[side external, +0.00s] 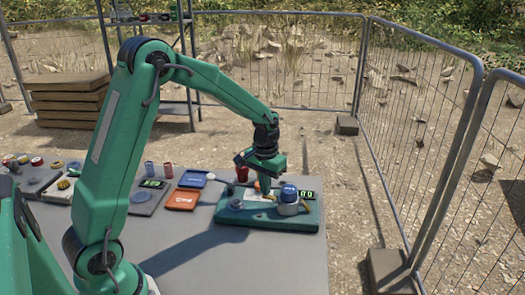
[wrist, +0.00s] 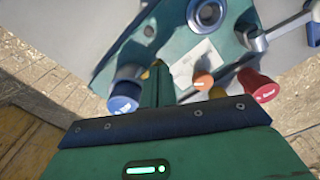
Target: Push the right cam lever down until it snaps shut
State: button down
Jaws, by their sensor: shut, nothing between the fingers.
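The green fixture plate (side external: 235,219) lies on the table, and a blue-capped white cup (side external: 288,197) stands on it. My gripper (side external: 265,186) points down at the plate, left of the cup. In the wrist view my gripper (wrist: 157,68) is shut, with its fingers together over the plate and nothing between them. A metal lever-like bar (wrist: 270,33) is at the upper right there, apart from the fingers. Blue (wrist: 125,94), orange (wrist: 204,80) and red (wrist: 258,86) knob-like parts show around the fingers. I cannot tell which part is the right cam lever, or whether the fingers touch anything.
An orange tray (side external: 183,199) and a blue tray (side external: 193,179) lie left of the plate. A red cylinder (side external: 242,173) stands at its back. A green display (side external: 307,194) is beside the cup. The front of the table is clear. Metal fencing (side external: 430,150) stands at right.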

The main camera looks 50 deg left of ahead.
jog(key=shift+f, duration=1)
jog(key=shift+r, duration=0.1)
dwell(1.0)
jog(key=shift+r, duration=3.65)
jog(key=shift+s+d+r, duration=0.1)
jog(key=shift+s+r, duration=0.15)
jog(key=shift+r, duration=0.15)
jog(key=s+d+r+m+t, duration=0.1)
jog(key=s+d+r+t, duration=0.1)
jog(key=s, duration=0.5)
jog(key=s+d+r+m+t, duration=0.1)
jog(key=s+d+r, duration=0.1)
jog(key=s+r, duration=0.2)
jog(key=s+d+r+m+t, duration=0.1)
jog(key=s+d+r+t, duration=0.1)
jog(key=s, duration=0.8)
jog(key=shift+s+d+r+t, duration=0.3)
jog(key=shift+s+d+r, duration=0.1)
jog(key=shift+r, duration=0.45)
